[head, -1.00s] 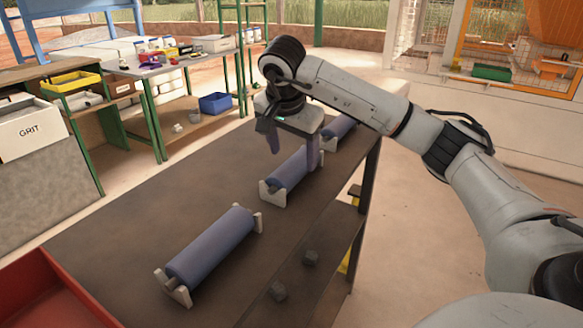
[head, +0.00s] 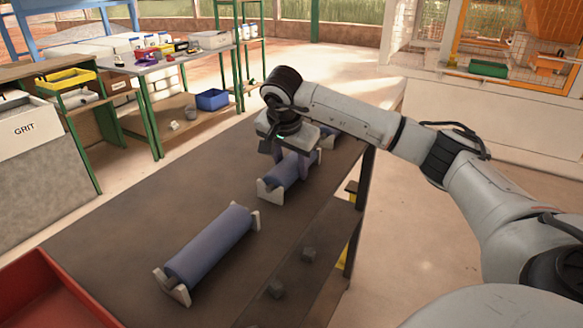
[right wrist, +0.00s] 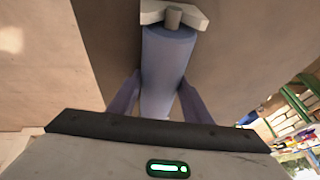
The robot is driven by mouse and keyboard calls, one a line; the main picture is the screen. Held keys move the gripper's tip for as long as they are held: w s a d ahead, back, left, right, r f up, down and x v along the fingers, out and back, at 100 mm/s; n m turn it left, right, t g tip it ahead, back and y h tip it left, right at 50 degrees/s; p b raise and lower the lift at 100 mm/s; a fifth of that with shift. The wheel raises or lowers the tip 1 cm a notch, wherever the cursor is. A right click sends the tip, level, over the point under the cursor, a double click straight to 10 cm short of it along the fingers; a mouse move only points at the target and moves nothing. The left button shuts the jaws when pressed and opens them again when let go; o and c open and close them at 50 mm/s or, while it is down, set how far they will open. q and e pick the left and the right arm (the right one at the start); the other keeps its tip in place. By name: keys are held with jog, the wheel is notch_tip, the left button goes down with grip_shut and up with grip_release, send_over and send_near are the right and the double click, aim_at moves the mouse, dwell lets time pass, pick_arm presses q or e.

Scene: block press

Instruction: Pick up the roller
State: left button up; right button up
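Three blue-grey rollers lie in pale end cradles along the brown bench (head: 95,235): a near roller (head: 212,246), a middle roller (head: 283,178) and a far roller (head: 329,140), partly hidden. My right gripper (head: 294,170) is low over the middle roller and hides part of it. In the right wrist view the middle roller (right wrist: 167,58) runs between the two purple-grey fingers (right wrist: 160,98), one on each side. The right gripper looks open around it; I cannot tell whether either finger touches. My left gripper is out of view.
A red tray (head: 60,288) stands at the near left. Shelves with a GRIT box (head: 28,128) and a blue bin (head: 212,100) stand beyond the bench. The bench left of the rollers is clear.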

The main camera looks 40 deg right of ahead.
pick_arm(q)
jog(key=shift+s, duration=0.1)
pick_arm(e)
jog(key=c, duration=0.3)
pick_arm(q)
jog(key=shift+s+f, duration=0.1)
pick_arm(e)
jog(key=shift+r, duration=0.15)
jog(key=shift+c, duration=0.9)
